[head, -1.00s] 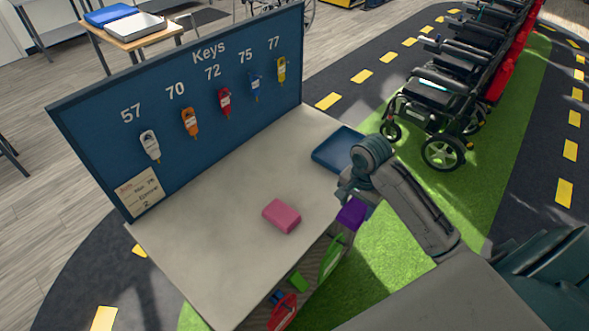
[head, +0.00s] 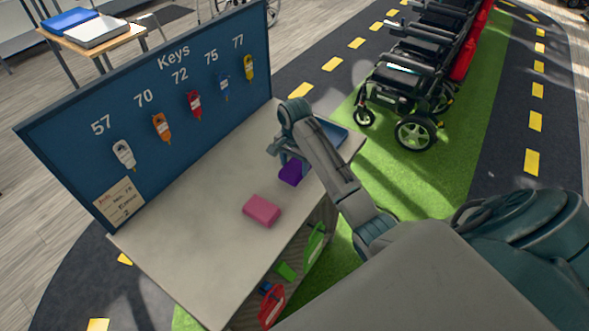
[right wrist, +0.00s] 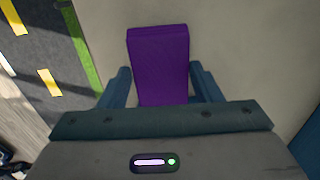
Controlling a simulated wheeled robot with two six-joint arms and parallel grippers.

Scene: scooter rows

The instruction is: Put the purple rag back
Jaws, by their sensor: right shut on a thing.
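The purple rag (head: 291,173), a folded block, is in my right gripper (head: 284,158) over the right part of the grey tabletop (head: 190,250). In the right wrist view the rag (right wrist: 160,62) stands out between the two blue fingers of my right gripper (right wrist: 162,85), which is shut on it. The pale tabletop shows behind it; I cannot tell whether the rag touches the top. A pink rag (head: 262,210) lies on the tabletop to the left of and nearer than the purple one. My left gripper is not in view.
A blue tray (head: 331,131) sits at the tabletop's far right end, partly behind my arm. The blue key board (head: 90,120) stands along the back edge. Green (head: 315,243) and red (head: 271,305) things are in the shelf below. Wheelchairs (head: 405,95) stand beyond, on green flooring.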

